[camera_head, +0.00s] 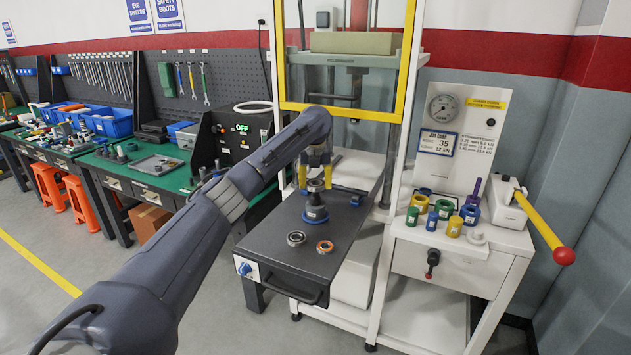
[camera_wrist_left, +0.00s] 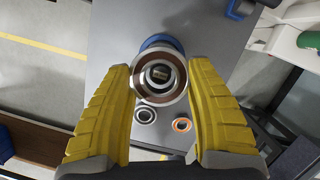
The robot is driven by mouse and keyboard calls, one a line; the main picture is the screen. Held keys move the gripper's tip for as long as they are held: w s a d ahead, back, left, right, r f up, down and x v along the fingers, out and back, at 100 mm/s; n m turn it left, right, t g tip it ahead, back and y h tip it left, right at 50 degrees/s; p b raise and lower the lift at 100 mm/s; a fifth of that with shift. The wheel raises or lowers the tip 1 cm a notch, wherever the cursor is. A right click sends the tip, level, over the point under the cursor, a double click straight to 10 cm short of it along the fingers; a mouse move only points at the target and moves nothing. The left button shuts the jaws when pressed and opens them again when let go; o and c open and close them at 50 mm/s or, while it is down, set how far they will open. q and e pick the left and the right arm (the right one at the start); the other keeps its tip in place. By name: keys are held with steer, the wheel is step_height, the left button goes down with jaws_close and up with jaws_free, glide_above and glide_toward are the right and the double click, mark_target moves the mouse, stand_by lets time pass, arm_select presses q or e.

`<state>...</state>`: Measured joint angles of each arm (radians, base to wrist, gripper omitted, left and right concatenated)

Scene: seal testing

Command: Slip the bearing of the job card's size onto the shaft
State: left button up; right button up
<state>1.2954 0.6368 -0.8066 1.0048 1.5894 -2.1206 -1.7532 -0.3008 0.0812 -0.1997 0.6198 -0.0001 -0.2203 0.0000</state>
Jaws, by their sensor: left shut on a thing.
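My left gripper (camera_head: 316,172) is shut on a bearing (camera_head: 316,185), held flat over the shaft (camera_head: 316,199) on its blue base (camera_head: 316,215). In the left wrist view the yellow fingers grip the bearing (camera_wrist_left: 137,88), which has a brown face and a steel outer ring. The shaft top (camera_wrist_left: 160,73) shows through its bore. I cannot tell whether the bearing is around the shaft's tip or just above it. A dark-faced bearing (camera_head: 296,238) and an orange-faced bearing (camera_head: 325,246) lie on the grey table. The job card (camera_head: 437,142) reads 35 and 12 kN. My right gripper is out of view.
The shaft stands on a dark grey slide table (camera_head: 268,255) before a yellow-framed press (camera_head: 405,60). At right, a white cabinet (camera_head: 460,262) holds several coloured cylinders and a lever with a red knob (camera_head: 564,256). The table's front area around the loose bearings is otherwise clear.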

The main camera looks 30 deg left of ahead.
mark_target(316, 196)
arm_select(q)
steer(key=shift+f, duration=1.7)
steer(key=shift+f, duration=0.25)
steer(key=o, duration=1)
steer(key=shift+o, duration=0.2)
steer(key=o, duration=0.6)
steer(key=shift+r, duration=0.1)
steer(key=shift+r, duration=5.35)
